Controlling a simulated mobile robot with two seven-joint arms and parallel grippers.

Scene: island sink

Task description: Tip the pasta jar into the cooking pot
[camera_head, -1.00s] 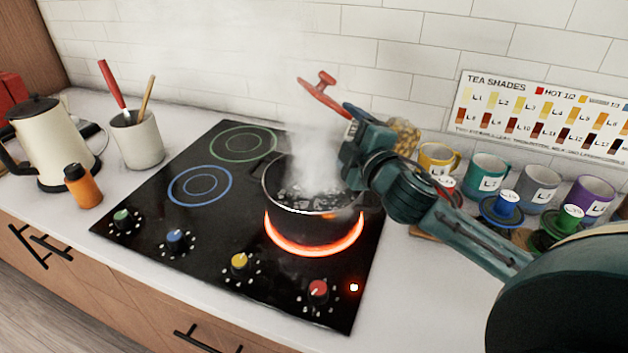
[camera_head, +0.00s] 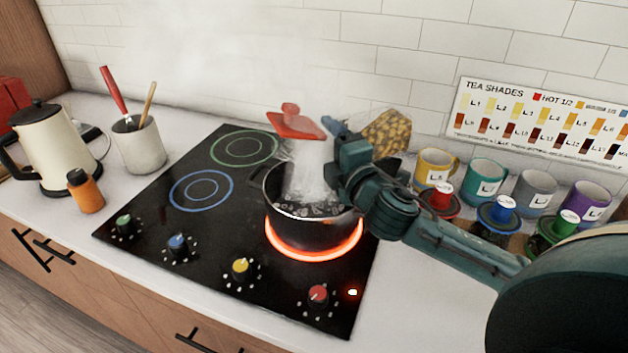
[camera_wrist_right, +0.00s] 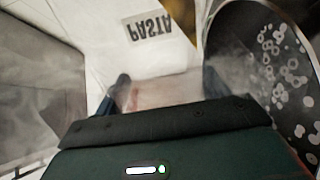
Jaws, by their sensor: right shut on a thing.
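My right gripper (camera_head: 338,140) is in front of the wall, above the pot's back right side, shut on the pasta jar. The jar (camera_head: 388,132) is clear, with yellow-brown pasta showing right of the gripper. It looks tilted; much of it is hidden by my wrist and steam. A red piece (camera_head: 297,122) sticks out left of the gripper, above the pot; how it joins the jar is unclear. The right wrist view shows the PASTA label (camera_wrist_right: 148,25) beyond the fingers (camera_wrist_right: 165,90). The dark cooking pot (camera_head: 290,218) stands on a glowing ring, with bubbling water. My left gripper is out of view.
The black hob (camera_head: 205,235) has knobs along its front. A kettle (camera_head: 58,150), orange bottle (camera_head: 87,192) and utensil crock (camera_head: 140,147) stand left. Mugs (camera_head: 486,178) and coloured-base pieces (camera_head: 497,215) stand right, below a tea-shade chart (camera_head: 540,120). Steam rises over the pot.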

